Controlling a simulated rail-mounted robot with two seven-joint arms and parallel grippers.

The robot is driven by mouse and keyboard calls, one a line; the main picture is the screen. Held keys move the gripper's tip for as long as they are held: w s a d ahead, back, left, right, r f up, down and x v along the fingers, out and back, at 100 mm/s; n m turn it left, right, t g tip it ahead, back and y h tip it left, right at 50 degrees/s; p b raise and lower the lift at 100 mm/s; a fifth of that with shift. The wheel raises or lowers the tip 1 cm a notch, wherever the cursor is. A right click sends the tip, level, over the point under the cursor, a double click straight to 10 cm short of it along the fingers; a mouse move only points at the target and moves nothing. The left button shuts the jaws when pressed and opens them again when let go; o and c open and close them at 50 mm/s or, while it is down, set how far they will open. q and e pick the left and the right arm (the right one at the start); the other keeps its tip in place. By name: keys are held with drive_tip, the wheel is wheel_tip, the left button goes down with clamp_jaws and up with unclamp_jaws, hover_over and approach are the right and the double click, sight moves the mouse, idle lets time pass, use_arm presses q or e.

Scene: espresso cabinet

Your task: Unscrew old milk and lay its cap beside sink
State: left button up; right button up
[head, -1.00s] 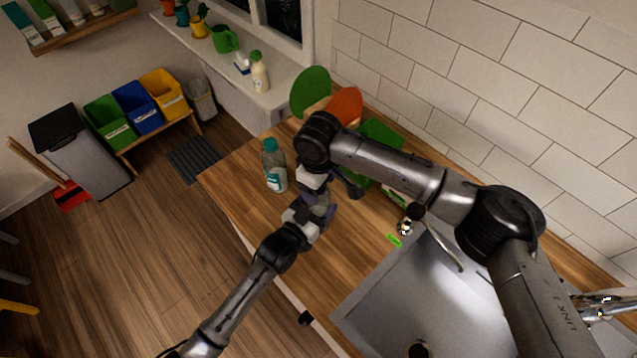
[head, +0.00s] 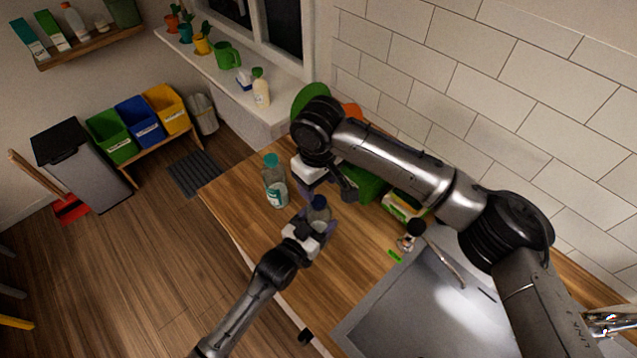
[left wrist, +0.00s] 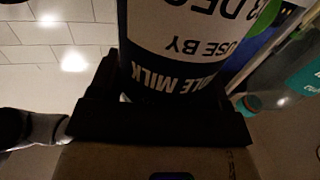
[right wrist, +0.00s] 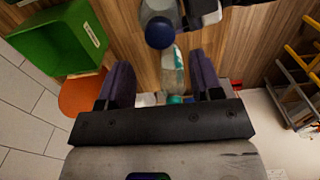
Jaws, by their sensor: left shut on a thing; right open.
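The milk bottle (head: 317,216) has a dark blue cap (head: 319,202) on its top and stands about upright at the counter. My left gripper (head: 308,230) is shut on its body. The left wrist view shows its label (left wrist: 185,45) with "milk" and "use by" close up. My right gripper (head: 332,186) is open and empty, above and behind the bottle. In the right wrist view the blue cap (right wrist: 160,33) lies beyond the open fingers (right wrist: 160,75), apart from them. The sink (head: 385,305) is at the lower right, with bare wood beside its left edge.
A clear bottle with a teal cap (head: 274,182) stands left of the milk bottle. A green bin (head: 364,184), a yellow-green box (head: 403,207) and a small green label (head: 395,256) lie toward the wall and sink. The faucet (head: 450,266) rises behind the sink.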

sight(318, 200)
drive_tip(key=shift+f, duration=3.6)
drive_tip(key=c, duration=0.9)
drive_tip(key=shift+n, duration=0.4)
drive_tip(key=o, duration=1)
